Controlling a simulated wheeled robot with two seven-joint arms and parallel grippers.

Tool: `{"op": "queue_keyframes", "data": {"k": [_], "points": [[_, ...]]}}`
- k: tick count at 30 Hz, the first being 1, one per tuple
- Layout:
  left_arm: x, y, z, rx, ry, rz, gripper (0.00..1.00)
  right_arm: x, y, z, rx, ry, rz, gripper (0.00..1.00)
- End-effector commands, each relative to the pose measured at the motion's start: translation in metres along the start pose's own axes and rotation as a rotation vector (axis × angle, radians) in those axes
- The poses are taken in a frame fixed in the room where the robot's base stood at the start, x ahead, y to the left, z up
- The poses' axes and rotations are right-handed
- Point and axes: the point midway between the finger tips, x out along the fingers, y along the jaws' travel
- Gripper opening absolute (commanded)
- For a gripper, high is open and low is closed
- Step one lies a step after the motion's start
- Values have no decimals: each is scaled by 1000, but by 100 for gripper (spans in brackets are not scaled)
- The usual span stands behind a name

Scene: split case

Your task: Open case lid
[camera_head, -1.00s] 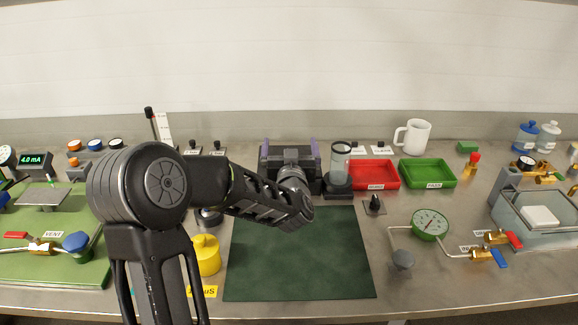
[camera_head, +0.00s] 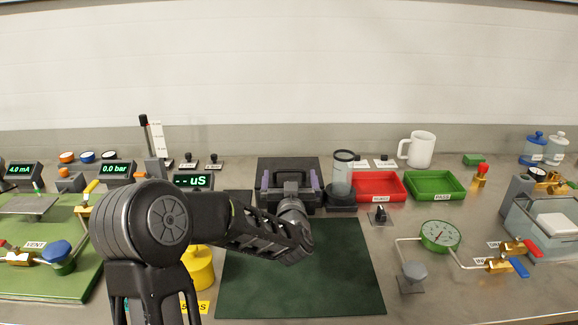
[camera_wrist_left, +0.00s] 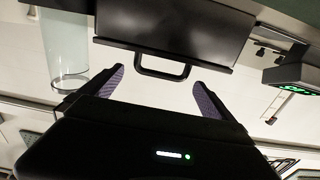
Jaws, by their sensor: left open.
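The dark case (camera_head: 288,165) stands at the back of the bench behind the green mat. Its top looks flat and closed. In the left wrist view the case (camera_wrist_left: 180,25) fills the upper middle, with its black handle (camera_wrist_left: 162,72) sticking out toward me. My left gripper (camera_head: 289,183) is at the front of the case. In the left wrist view its two purple-padded fingers (camera_wrist_left: 158,80) are wide open, one on each side of the handle. The fingers look apart from the handle, with nothing between them held. My arm and wrist hide part of the case front.
A clear cylinder (camera_head: 343,172) on a dark base stands close to the right of the case. The red tray (camera_head: 378,199) and green tray (camera_head: 435,197) lie further right. A display (camera_head: 193,181) stands to the left. The green mat (camera_head: 330,290) is bare in front.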

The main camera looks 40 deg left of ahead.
Motion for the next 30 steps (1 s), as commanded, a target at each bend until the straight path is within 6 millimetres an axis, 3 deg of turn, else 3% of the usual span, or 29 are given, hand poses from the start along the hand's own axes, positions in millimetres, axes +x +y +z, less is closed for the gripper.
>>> {"op": "queue_keyframes", "data": {"k": [9, 15, 24, 30], "points": [[47, -1, 0, -1, -1, -2, 100, -7, -3, 0, 0, 0, 0, 36], [67, -1, 0, -1, -1, -1, 100, -9, -4, 0, 1, 0, 0, 36], [70, 0, 1, 0, -1, -1, 100, -9, -3, 0, 1, 0, 0, 36], [70, 0, 0, 0, 0, -1, 84, -9, -3, 0, 1, 0, 0, 36]]}}
